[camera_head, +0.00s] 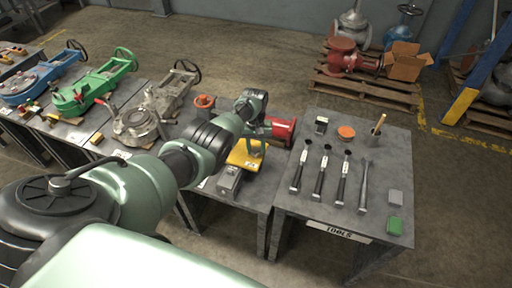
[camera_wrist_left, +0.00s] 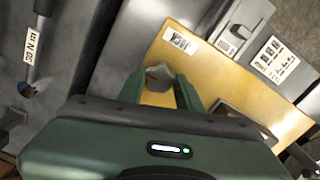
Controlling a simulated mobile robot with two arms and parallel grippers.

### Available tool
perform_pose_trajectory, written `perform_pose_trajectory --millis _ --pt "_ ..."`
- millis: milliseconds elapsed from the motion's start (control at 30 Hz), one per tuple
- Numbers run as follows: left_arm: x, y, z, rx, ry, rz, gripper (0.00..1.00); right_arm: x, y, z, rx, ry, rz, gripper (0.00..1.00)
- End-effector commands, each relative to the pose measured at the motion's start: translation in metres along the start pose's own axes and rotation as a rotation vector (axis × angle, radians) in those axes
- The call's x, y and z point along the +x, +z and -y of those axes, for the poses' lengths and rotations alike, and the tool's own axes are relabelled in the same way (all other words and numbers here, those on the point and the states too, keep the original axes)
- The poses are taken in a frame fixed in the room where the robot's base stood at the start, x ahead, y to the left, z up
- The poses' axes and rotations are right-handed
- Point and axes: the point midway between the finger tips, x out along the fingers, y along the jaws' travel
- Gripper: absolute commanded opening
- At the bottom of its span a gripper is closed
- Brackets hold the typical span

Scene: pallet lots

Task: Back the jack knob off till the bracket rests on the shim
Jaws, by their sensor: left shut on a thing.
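A yellow bracket (camera_head: 241,162) sits on the middle table in the head view. It fills much of the left wrist view as a yellow plate (camera_wrist_left: 232,80) with a barcode label. My left gripper (camera_wrist_left: 160,88) reaches down over this plate, and its two green fingers are shut on a small grey knob (camera_wrist_left: 158,74). The fingers hide the lower part of the knob. In the head view my wrist covers most of the contact area. I cannot make out the shim or any gap under the bracket. My right gripper is in neither view.
A grey box (camera_head: 230,180) stands at the front of the bracket, and a red flanged part (camera_head: 279,131) lies behind. The tools table (camera_head: 290,203) at right carries several tools in a row. Green and grey valves stand to the left.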

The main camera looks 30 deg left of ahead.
Motion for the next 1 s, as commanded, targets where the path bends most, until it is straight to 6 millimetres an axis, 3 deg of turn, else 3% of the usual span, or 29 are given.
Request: perform_pose_trajectory --millis 1000 --pt "-0.0043 -0.004 -0.0014 -0.967 0.015 -0.016 0.0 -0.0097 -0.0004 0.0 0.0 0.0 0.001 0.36"
